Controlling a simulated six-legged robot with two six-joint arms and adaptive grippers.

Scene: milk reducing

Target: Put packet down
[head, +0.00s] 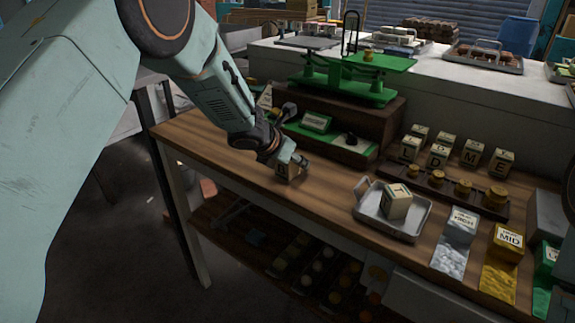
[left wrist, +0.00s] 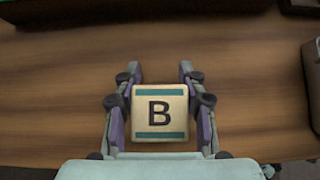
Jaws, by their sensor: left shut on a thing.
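My left gripper (head: 289,166) is low over the wooden table (head: 230,157), near its front edge. It is shut on a packet (head: 287,173), a cream block that is partly hidden by the fingers in the head view. In the left wrist view the packet (left wrist: 159,113) shows a black letter B between two teal bands, with the fingers (left wrist: 160,108) on its left and right sides. I cannot tell whether the packet touches the table. My right gripper is not in view.
A metal tray (head: 367,224) holding another lettered packet (head: 396,201) stands to the right. A green balance scale (head: 340,89) stands behind on a dark wooden stand. Several lettered packets and brass weights (head: 437,177) are at the back right. Bare tabletop lies left of my gripper.

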